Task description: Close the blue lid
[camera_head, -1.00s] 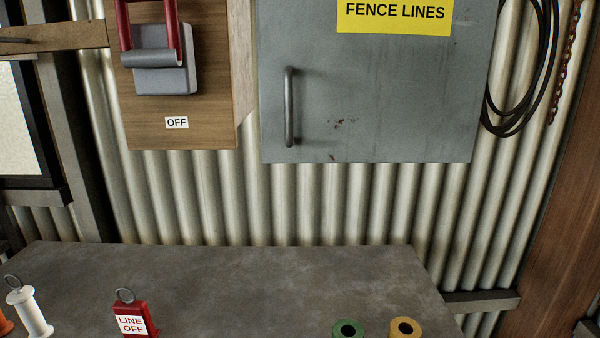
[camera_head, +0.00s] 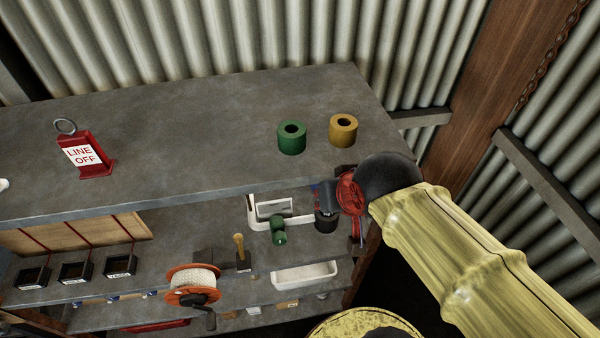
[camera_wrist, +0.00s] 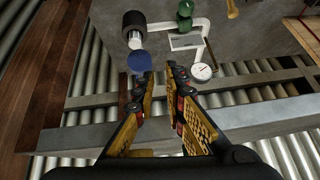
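The blue lid (camera_wrist: 139,61) shows as a round dark-blue disc in the wrist view. It sits beside a short white pipe piece and a black cylinder (camera_wrist: 135,22). In the head view a dark-blue patch, perhaps the lid (camera_head: 326,190), is mostly hidden by my gripper above the black cylinder (camera_head: 326,222). My gripper (camera_wrist: 161,72) has its two fingers a little apart, with nothing seen between them. Its left fingertip is close to the lid's lower right edge; I cannot tell whether they touch. In the head view my gripper (camera_head: 348,192) is at the bench's right front edge.
A white pipe frame (camera_head: 256,220) with a green part (camera_head: 278,230) stands beside the cylinder, under the bench top (camera_head: 200,150). A dial gauge (camera_wrist: 202,71) is near my right finger. Green (camera_head: 291,138) and yellow (camera_head: 343,130) rings stand above. A cord reel (camera_head: 193,286) is left.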

